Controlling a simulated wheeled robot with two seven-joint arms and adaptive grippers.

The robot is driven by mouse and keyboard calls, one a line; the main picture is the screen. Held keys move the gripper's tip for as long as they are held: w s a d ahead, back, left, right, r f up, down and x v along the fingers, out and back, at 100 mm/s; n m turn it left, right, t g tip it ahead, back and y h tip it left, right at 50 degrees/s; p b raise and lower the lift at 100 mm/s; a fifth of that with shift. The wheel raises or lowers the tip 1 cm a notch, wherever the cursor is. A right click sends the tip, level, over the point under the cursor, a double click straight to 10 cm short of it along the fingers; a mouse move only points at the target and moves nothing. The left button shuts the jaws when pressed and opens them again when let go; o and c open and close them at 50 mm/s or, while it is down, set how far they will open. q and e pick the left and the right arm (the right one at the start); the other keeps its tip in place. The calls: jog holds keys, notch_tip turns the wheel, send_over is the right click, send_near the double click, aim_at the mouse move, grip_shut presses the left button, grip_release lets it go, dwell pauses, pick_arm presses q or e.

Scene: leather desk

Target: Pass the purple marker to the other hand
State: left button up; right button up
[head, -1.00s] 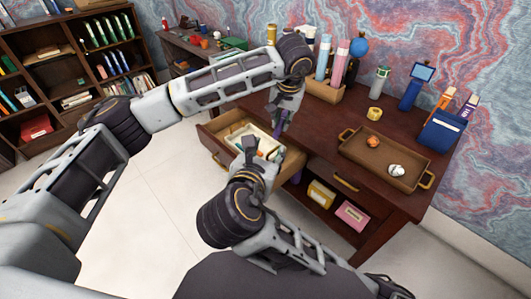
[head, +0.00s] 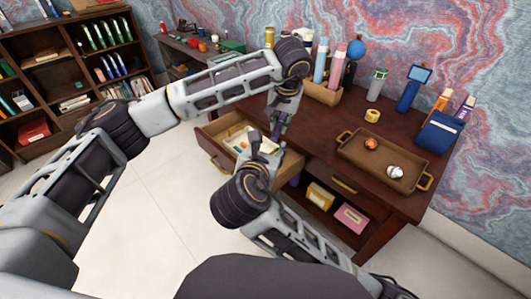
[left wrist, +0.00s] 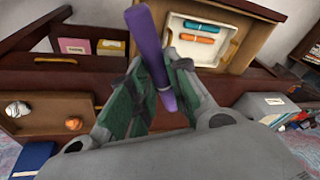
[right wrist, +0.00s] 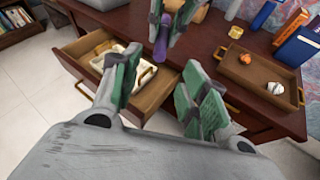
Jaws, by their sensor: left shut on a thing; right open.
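The purple marker (left wrist: 150,50) is held between the fingers of my left gripper (head: 280,120), above the open drawer, with its long end sticking out past the fingers in the left wrist view. In the right wrist view the marker (right wrist: 161,42) hangs down from my left gripper (right wrist: 175,15). My right gripper (right wrist: 162,85) is open and empty. It is below and nearer than the marker, whose lower end points toward the gap between the fingers, apart from them. In the head view my right gripper (head: 262,146) hides part of the marker.
The open drawer (head: 213,153) holds a white tray (left wrist: 183,42) with orange and blue items. On the desk, a brown tray (head: 355,155) holds an orange and a white object.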

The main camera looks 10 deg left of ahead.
aim_at(274, 139)
jog(key=shift+x, duration=3.6)
jog(key=shift+c, duration=0.4)
grip_shut()
pick_arm(q)
jog(key=o, duration=0.9)
jog(key=shift+v, duration=6)
jog(key=shift+d, duration=0.1)
